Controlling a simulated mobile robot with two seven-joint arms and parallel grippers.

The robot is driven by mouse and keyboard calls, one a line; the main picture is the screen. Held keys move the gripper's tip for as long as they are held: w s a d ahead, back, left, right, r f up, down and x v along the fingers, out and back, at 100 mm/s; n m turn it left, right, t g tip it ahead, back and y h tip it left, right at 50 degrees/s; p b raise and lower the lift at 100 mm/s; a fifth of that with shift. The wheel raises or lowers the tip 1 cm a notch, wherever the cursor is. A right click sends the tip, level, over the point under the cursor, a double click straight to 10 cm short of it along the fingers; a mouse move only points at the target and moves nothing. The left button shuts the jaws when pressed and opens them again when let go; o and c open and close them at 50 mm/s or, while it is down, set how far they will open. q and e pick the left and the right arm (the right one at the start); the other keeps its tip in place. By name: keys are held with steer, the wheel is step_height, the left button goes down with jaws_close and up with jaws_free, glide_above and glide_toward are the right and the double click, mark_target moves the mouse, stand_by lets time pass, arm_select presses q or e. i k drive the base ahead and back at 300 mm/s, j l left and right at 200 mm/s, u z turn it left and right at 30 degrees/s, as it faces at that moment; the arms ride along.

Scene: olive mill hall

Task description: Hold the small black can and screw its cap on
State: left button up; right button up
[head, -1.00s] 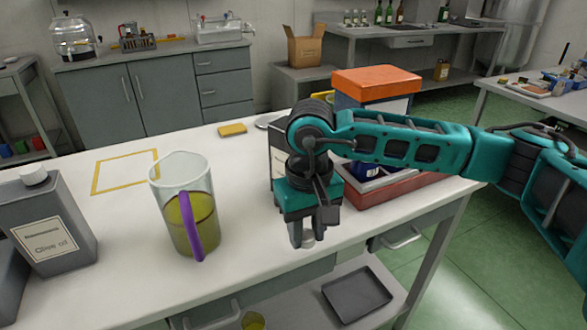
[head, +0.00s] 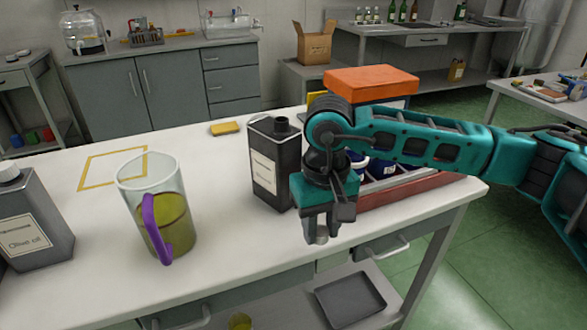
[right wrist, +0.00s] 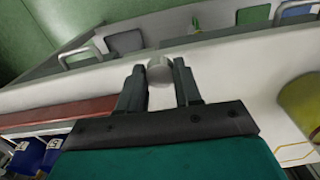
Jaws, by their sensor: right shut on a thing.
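The small black can (head: 275,168) stands upright on the white table. Its neck at the top is open, with no cap on it, and a pale label is on its front. My right gripper (head: 321,232) points down, to the right of the can and in front of it, apart from it. It is shut on a pale grey cap (right wrist: 159,70), seen between its fingertips in the right wrist view. In the head view the cap (head: 322,239) shows only partly. The can cannot be made out in the right wrist view. My left gripper is not in view.
A glass jug (head: 140,182) with yellow-green oil and a larger grey olive oil can (head: 35,225) stand at left. A yellow sponge (head: 224,128) lies behind. A red tray (head: 420,186) with blue items is behind my right arm, near an orange-topped box (head: 370,79).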

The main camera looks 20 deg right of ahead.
mark_target(275, 145)
steer(key=l, duration=2.8)
steer(key=u, duration=1.2)
